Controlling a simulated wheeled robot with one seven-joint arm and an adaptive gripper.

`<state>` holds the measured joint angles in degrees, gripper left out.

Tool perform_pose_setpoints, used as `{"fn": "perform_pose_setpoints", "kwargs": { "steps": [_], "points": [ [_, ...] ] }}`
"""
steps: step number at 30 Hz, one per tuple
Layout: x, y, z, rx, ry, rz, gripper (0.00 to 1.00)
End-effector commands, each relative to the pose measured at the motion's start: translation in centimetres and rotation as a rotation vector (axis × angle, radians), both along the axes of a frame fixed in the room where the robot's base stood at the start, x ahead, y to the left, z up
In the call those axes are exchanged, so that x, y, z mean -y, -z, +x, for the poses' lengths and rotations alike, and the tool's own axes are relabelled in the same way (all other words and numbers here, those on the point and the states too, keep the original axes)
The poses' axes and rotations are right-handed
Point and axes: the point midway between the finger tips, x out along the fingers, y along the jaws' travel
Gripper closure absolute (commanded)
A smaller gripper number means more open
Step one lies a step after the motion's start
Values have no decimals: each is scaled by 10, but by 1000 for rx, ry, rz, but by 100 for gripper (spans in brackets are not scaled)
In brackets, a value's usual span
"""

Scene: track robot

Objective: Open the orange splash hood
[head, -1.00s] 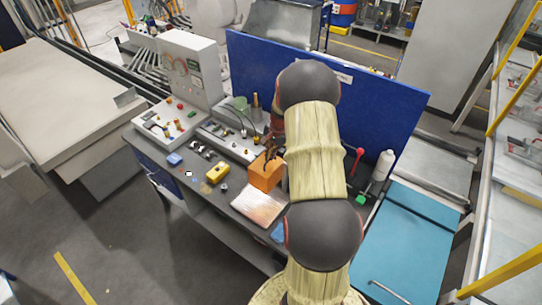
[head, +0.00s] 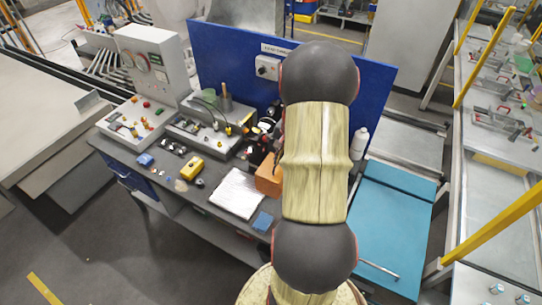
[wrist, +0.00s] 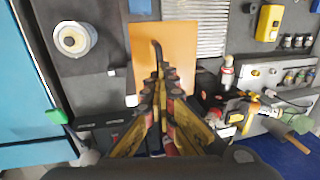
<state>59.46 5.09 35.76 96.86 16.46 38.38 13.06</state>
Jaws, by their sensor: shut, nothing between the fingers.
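The orange splash hood (head: 267,180) is a box-shaped orange cover on the dark workbench, partly hidden behind my arm in the head view. In the wrist view it shows as a flat orange panel (wrist: 180,45). A dark curved piece stands out in front of the panel; I cannot tell if it is a handle. My gripper (wrist: 160,80) has its yellow and dark fingers together, empty, over the lower part of the panel. I cannot tell whether the fingertips touch the hood. The head view mostly hides the gripper behind my arm.
A silvery sheet (head: 237,193), a yellow box (head: 191,167) and a blue block (head: 263,222) lie near the hood. A white bottle (head: 359,143) stands to the right. A blue upright panel (head: 225,55) backs the bench. Red and black items crowd beside the fingers.

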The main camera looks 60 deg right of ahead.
Motion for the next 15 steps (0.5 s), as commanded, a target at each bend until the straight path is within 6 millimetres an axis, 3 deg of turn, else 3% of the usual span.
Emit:
{"fn": "perform_pose_setpoints", "kwargs": {
  "steps": [1,12,15],
  "points": [
    [-5,7,-5,-8,0,13,100],
    [-5,8,-6,-9,-1,14,100],
    [-5,8,-6,-9,-1,14,95]
  ]
}}
